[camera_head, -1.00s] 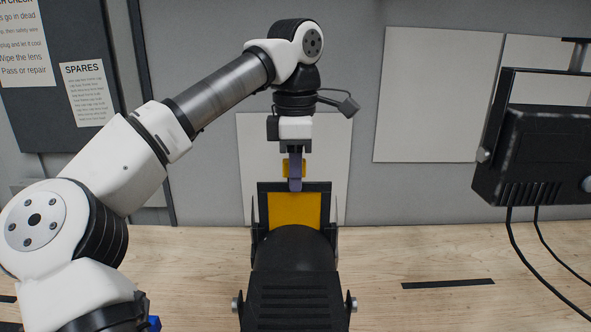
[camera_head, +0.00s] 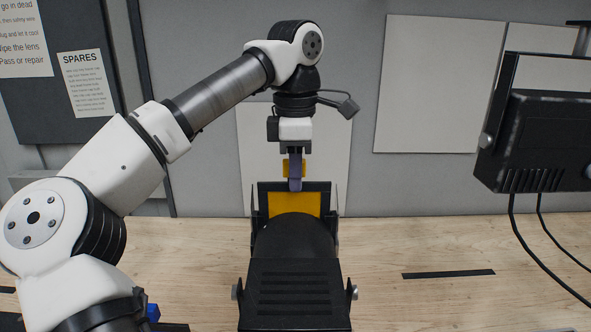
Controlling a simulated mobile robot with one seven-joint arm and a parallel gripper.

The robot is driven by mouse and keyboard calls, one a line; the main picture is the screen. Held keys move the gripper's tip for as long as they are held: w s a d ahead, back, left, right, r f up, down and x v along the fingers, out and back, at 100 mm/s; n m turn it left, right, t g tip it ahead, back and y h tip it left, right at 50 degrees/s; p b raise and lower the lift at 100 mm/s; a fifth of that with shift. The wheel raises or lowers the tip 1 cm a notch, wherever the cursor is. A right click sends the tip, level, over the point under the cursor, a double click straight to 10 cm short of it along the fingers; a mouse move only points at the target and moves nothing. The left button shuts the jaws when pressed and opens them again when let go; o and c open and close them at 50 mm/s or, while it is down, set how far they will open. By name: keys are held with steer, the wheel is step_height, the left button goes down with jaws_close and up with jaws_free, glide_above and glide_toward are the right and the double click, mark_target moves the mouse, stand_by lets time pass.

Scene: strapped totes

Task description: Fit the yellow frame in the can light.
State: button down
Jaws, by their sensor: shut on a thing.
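The yellow frame (camera_head: 295,203) is a black-edged panel with a yellow middle and a yellow tab on top. It stands upright at the far end of the black can light (camera_head: 295,285). The can's round body hides its lower part, so I cannot tell how deep it sits in the holder. Thin black side pieces of the can light rise on both sides of it. My gripper (camera_head: 295,180) points down above the can's far end, shut on the frame's tab. The near finger covers part of the tab.
Another black lamp (camera_head: 545,145) hangs at the right with cables below it. A black strip (camera_head: 448,274) lies on the wooden table (camera_head: 400,245). A small blue thing (camera_head: 153,312) shows at the lower left. A grey wall with pale panels (camera_head: 437,85) stands behind.

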mark_target(296, 195)
steer(key=shift+f+b, duration=1.25)
steer(key=shift+f, duration=1.1)
steer(key=c, duration=1.3)
jaws_free()
step_height(296, 195, up, 12)
steer(key=p, duration=0.4)
steer(key=shift+p, duration=0.4)
steer(key=shift+r+p, duration=0.85)
steer(key=shift+r, duration=0.1)
